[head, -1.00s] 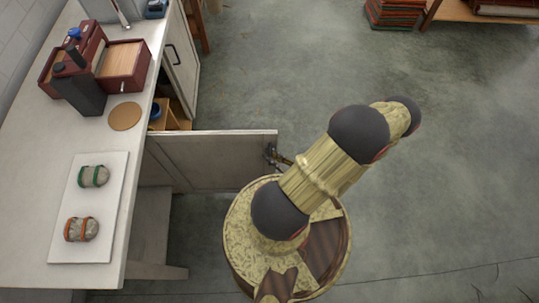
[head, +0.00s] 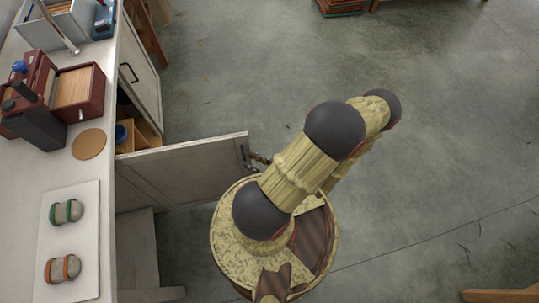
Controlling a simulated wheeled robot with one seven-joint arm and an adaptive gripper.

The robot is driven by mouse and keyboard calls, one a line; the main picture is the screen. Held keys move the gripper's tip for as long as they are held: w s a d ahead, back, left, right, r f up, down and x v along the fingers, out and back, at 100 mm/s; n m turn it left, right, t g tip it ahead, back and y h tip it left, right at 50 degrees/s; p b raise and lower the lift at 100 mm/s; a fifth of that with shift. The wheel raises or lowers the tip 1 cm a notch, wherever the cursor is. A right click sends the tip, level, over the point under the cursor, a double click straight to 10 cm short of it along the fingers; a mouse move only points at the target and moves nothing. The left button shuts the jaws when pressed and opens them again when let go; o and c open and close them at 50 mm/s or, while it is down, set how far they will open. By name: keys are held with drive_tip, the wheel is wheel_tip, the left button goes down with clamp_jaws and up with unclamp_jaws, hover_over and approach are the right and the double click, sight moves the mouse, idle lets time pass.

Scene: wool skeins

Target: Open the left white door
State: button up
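The white door (head: 185,170) under the counter stands swung well out from the cabinet, its face toward my base. Behind it the cabinet opening shows a wooden shelf (head: 146,134) with a blue item on it. My gripper (head: 258,160) is at the door's free end, close to its handle. Most of it is hidden behind my arm, so I cannot see whether its fingers are open or shut.
The white counter (head: 22,200) runs along the left. It holds a white board (head: 75,230) with two wool skeins, a round cork mat (head: 89,145) and a dark red wooden box (head: 80,92). A stack of folded cloth (head: 340,7) is at the top.

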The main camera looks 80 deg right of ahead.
drive_tip(key=v, duration=0.8)
drive_tip(key=shift+s, duration=0.1)
idle(0.5)
drive_tip(key=w+a+r+n+g+y, duration=0.1)
drive_tip(key=w+r+n+g+y, duration=0.5)
drive_tip(key=w+r+n+g, duration=0.45)
drive_tip(key=w+a+r+n+g+y, duration=0.1)
drive_tip(key=w+r+n+g+y, duration=0.55)
drive_tip(key=r+n, duration=0.7)
drive_tip(key=w+a+r+n+t+h, duration=0.2)
drive_tip(key=w+a+r+n+h, duration=0.1)
drive_tip(key=a+r+n, duration=0.4)
drive_tip(key=w+a+r+n+t+h, duration=0.3)
drive_tip(key=a+r+n+h, duration=0.2)
drive_tip(key=a+r, duration=0.9)
drive_tip(key=a+n, duration=0.1)
drive_tip(key=n, duration=0.2)
drive_tip(key=shift+w+a+r, duration=0.2)
drive_tip(key=shift+w+a, duration=0.05)
